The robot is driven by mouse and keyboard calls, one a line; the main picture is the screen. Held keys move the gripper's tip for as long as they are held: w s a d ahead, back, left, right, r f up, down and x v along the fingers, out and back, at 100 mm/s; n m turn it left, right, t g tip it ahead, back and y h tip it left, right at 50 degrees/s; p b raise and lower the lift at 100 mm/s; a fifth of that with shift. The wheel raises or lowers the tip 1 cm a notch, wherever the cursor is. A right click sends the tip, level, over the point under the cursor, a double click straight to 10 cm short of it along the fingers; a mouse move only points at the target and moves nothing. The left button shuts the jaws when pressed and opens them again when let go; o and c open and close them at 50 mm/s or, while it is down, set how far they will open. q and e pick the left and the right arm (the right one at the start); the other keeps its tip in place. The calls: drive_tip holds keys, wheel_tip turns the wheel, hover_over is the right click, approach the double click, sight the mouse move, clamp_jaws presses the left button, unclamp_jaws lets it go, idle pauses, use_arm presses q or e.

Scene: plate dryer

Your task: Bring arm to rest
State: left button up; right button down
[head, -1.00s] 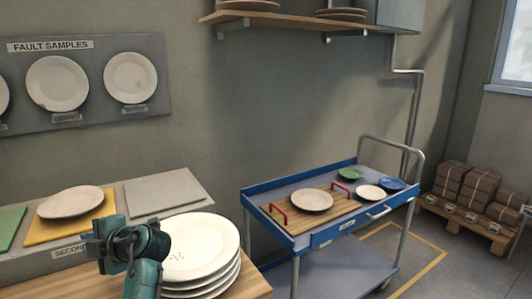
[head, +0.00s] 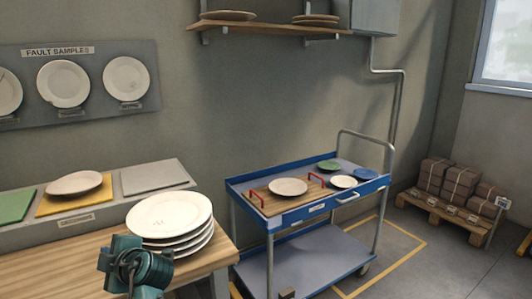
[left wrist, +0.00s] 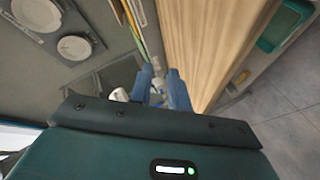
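My left arm comes up from the bottom left of the head view, its teal wrist and dark gripper (head: 122,268) in front of the wooden worktop, left of and below a stack of white plates (head: 168,212). The fingers are hard to make out there. In the left wrist view, the two blue fingers of my left gripper (left wrist: 162,92) stand apart, with no held object clearly visible between them. A wooden worktop (left wrist: 212,40) lies beyond them. My right gripper is not in view.
A plate (head: 74,183) lies on the yellow mat (head: 100,196), between a green mat (head: 14,205) and a grey one (head: 155,176). A blue cart (head: 318,208) holds a wooden tray with a plate (head: 288,187). Boxes (head: 448,182) stand on a pallet.

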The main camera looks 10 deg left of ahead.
use_arm(q)
drive_tip(key=s+d+f+m+t+h+p, duration=0.1)
drive_tip(key=s+d+f+m+t+h, duration=0.2)
drive_tip(key=d+f+m+h, duration=0.35)
drive_tip(key=s+d+f+m+t+h+p, duration=0.1)
drive_tip(key=s+d+f+m+t+h, duration=0.15)
drive_tip(key=d+f+m, duration=0.8)
drive_tip(key=s+d+f+m+h, duration=0.2)
drive_tip(key=s+d+m+h, duration=0.5)
drive_tip(key=s+d+m, duration=0.3)
drive_tip(key=s, duration=0.4)
drive_tip(key=shift+s+f+g+p, duration=0.2)
drive_tip(key=shift+s+g+p, duration=0.05)
drive_tip(key=shift+g+p, duration=0.1)
